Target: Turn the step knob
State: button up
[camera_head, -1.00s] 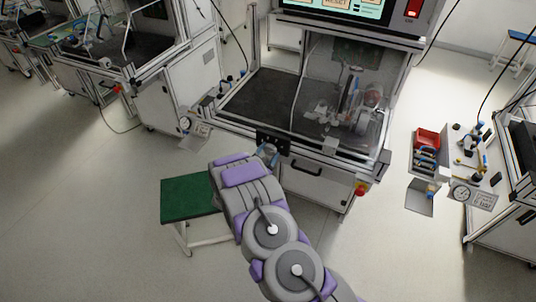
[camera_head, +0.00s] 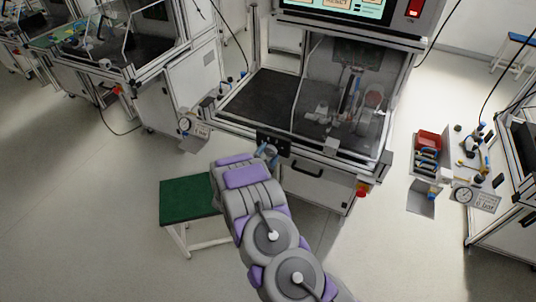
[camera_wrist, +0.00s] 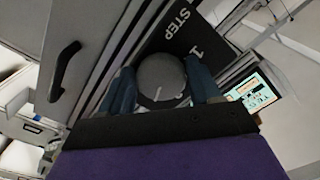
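The step knob (camera_wrist: 160,78) is a round dark grey dial with a white pointer line, in the middle of the wrist view. It sits on a black panel (camera_wrist: 190,38) with the white word "STEP" and a "1" beside it. The panel also shows in the head view (camera_head: 284,147), on the front of the middle station. My gripper (camera_wrist: 161,86) has its two blue fingers apart, one on each side of the knob. I cannot tell whether they touch it. In the head view my gripper (camera_head: 267,153) is at the panel, and the knob is hard to make out there.
A black drawer handle (camera_head: 306,171) is right of the panel; a dark handle also shows in the wrist view (camera_wrist: 62,70). A green-topped stool (camera_head: 188,197) stands left of my arm. A gauge (camera_head: 186,124) sits at the station's left corner. Open floor lies in front.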

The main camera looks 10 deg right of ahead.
jog(key=o, duration=0.4)
jog(key=shift+c, duration=0.2)
jog(key=p+v, duration=0.2)
jog(key=v, duration=1.5)
jog(key=shift+p, duration=0.3)
jog(key=shift+a, duration=0.15)
